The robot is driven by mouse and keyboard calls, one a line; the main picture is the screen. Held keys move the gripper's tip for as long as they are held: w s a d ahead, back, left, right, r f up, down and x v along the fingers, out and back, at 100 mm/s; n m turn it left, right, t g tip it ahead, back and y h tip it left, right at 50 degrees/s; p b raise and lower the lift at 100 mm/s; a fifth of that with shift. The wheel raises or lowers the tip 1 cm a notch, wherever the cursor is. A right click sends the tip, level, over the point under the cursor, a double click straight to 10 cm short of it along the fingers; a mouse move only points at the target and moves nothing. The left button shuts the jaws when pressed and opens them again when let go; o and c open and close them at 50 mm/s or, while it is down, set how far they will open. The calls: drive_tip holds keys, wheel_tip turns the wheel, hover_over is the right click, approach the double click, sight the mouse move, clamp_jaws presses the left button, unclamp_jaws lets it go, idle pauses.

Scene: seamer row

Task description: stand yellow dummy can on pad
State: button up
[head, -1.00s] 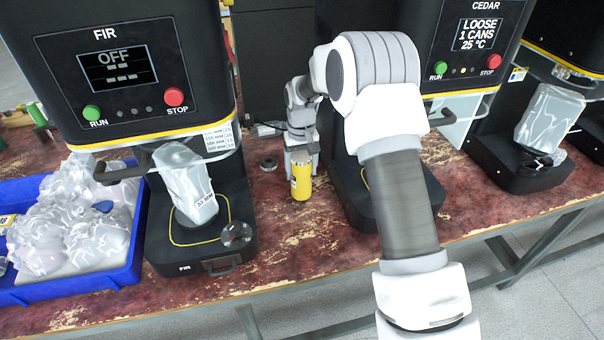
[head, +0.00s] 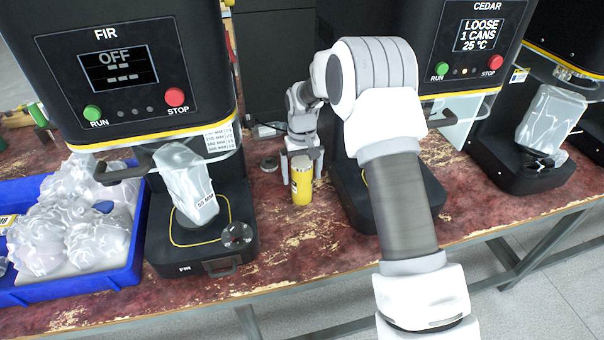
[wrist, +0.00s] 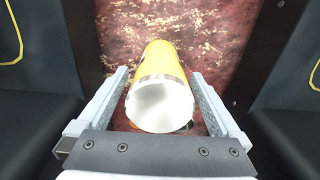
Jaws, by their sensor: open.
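The yellow can (head: 302,190) with a silver top stands upright on the worn red bench top, in the gap between the FIR and CEDAR machines. In the wrist view the can (wrist: 163,85) shows its pale round end toward the camera. My gripper (head: 302,172) is open at the can's upper part, with one finger on each side. In the wrist view a gap shows between the can and each finger of my gripper (wrist: 160,76). Which surface is the pad is not clear. The CEDAR machine's black base (head: 348,192) has a yellow outline and is partly hidden by my arm.
A blue crate (head: 128,240) of clear bags is at far left. A small dark disc (head: 269,163) lies behind the can. Bare bench (head: 285,240) lies in front of it.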

wheel_tip(320, 180, up, 12)
drive_tip(key=shift+p, duration=0.65)
drive_tip(key=s+d+r+m+t, duration=0.1)
drive_tip(key=s+d+r+t, duration=0.35)
drive_tip(key=s+r, duration=1.1)
drive_tip(key=s+d, duration=0.2)
drive_tip(key=s, duration=0.7)
drive_tip(key=s+d+m+t, duration=0.1)
drive_tip(key=s+d, duration=0.2)
drive_tip(key=s, duration=0.6)
drive_tip(key=shift+s+d+r, duration=0.15)
drive_tip(key=shift+s+d, duration=0.1)
drive_tip(key=shift+d, duration=0.05)
